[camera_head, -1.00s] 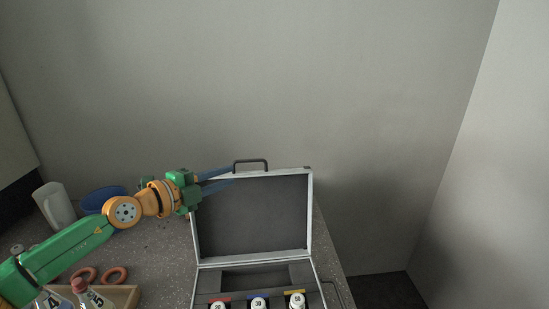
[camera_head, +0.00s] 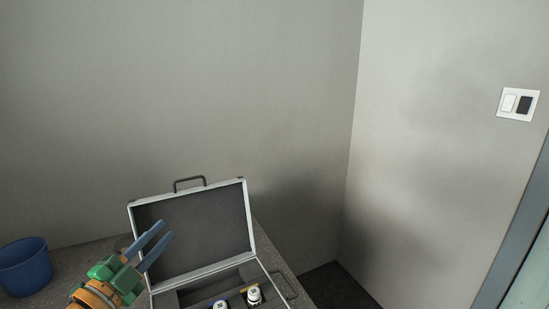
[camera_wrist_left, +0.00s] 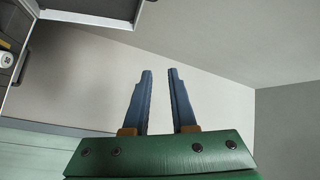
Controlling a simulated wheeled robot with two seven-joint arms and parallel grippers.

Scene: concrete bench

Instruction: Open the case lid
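The silver-edged case (camera_head: 262,262) stands on the bench with its lid (camera_head: 196,228) raised upright. The dark lining of the lid faces me, and a handle (camera_head: 189,181) sits on its top edge. White bottles (camera_head: 254,294) stand in the case's base, which is cut off by the bottom of the head view. My left gripper (camera_head: 156,245) is open and empty, in front of the lid's left part in the head view. In the left wrist view its two blue fingers (camera_wrist_left: 160,88) are apart with nothing between them. I cannot see my right gripper.
A blue bucket (camera_head: 25,268) stands on the speckled bench (camera_head: 72,262) at the left. Walls rise behind the bench and to the right. A light switch (camera_head: 518,104) is on the right wall. A second handle (camera_head: 286,286) sticks out from the case's right side.

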